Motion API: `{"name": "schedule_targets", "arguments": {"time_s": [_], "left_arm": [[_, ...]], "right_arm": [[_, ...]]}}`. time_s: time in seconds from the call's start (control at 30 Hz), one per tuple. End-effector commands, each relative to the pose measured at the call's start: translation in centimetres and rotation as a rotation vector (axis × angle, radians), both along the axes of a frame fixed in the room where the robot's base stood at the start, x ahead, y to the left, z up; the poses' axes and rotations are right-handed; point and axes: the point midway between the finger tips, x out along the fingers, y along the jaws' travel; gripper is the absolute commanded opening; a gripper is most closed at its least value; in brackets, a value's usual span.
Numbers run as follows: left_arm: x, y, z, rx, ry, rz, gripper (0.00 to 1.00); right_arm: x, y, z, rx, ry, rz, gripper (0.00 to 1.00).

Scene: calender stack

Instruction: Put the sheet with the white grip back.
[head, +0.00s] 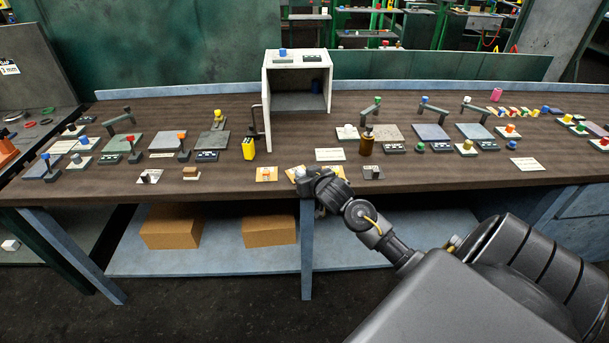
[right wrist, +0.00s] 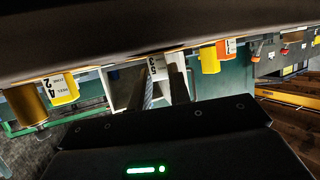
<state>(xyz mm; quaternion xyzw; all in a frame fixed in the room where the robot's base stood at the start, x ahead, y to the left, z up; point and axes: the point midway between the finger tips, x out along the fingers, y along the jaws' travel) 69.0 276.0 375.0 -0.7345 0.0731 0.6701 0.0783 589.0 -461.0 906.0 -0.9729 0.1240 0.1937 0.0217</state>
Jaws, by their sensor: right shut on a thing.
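The white grip (head: 297,173) shows beside my right gripper (head: 316,183), near the front edge of the bench. In the right wrist view, the white grip (right wrist: 158,66), with dark figures on it, is between the two fingers (right wrist: 166,85). My right gripper is shut on it. The sheet under the grip is mostly hidden, and I cannot tell whether it is clear of the bench. A sheet with an orange grip (head: 266,174) lies to the left. A sheet with a yellow grip (head: 338,170) is just right, partly behind the gripper. My left gripper is not in view.
An open white cabinet (head: 268,100) stands behind. A yellow block (head: 248,148) and a brass cylinder (head: 367,145) stand nearby. A white card (head: 329,155) lies behind the gripper. Grey plates with small posts fill both sides of the bench (head: 210,176).

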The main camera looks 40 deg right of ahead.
Motion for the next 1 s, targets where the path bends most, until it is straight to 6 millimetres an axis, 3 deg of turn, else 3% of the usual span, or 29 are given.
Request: {"name": "schedule_targets", "arguments": {"time_s": [0.1, 0.13, 0.27, 0.67, 1.0], "left_arm": [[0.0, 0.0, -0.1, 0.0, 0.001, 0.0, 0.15], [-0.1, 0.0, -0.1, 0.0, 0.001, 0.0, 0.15], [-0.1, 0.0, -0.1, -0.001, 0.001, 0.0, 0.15], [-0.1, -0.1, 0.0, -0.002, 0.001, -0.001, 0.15], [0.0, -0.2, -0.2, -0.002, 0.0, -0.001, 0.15]], "right_arm": [[0.0, 0.0, -0.3, 0.001, 0.001, 0.0, 0.0], [0.0, 0.0, -0.3, 0.001, 0.001, 0.0, 0.23], [0.0, 0.0, -0.2, 0.0, 0.0, 0.0, 0.4], [-0.5, 0.1, 0.2, 0.0, -0.001, 0.001, 0.41], [-6.5, 1.7, 2.7, 0.0, 0.001, 0.002, 0.41]]}}
